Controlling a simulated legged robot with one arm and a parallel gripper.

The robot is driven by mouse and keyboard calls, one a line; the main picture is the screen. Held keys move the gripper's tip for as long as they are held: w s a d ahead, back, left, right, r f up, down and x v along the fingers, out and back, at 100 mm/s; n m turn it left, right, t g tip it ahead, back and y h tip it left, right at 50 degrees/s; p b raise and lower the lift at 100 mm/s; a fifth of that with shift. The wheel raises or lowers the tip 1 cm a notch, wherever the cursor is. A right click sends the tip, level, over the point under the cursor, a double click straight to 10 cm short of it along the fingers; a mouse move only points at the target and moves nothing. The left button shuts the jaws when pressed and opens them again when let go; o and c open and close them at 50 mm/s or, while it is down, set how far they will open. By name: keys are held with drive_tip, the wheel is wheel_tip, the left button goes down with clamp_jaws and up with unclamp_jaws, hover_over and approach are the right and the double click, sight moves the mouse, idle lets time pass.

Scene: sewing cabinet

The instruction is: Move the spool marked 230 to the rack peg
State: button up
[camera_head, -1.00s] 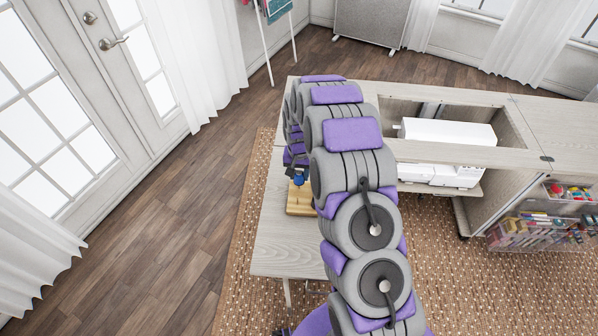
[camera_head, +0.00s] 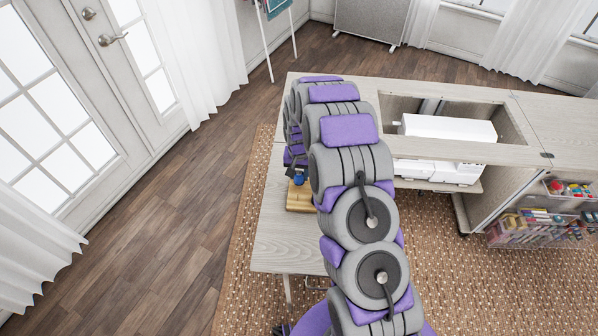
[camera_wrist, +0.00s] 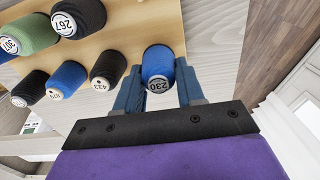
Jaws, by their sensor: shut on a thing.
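The blue spool marked 230 (camera_wrist: 158,66) is between the two fingers of my gripper (camera_wrist: 158,92) in the wrist view. My gripper is shut on it, and its labelled end faces the camera. Behind it is the light wooden rack (camera_wrist: 120,28), near the rack's right edge. I cannot tell whether the spool is on a peg or clear of it. In the head view the rack (camera_head: 297,206) stands on the table, partly hidden by my arm. A small blue shape shows just above it there.
Several other spools sit on the rack: black 267 (camera_wrist: 78,16), black 433 (camera_wrist: 107,68), blue 471 (camera_wrist: 67,79) and a green one (camera_wrist: 30,36). The grey table (camera_head: 285,240) is bare in front. A white sewing machine (camera_head: 448,128) sits in the cabinet opening at right.

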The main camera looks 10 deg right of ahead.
drive_tip(key=o, duration=1.1)
wheel_tip(320, 180, up, 17)
drive_tip(key=p, duration=0.3)
drive_tip(key=shift+r, duration=0.15)
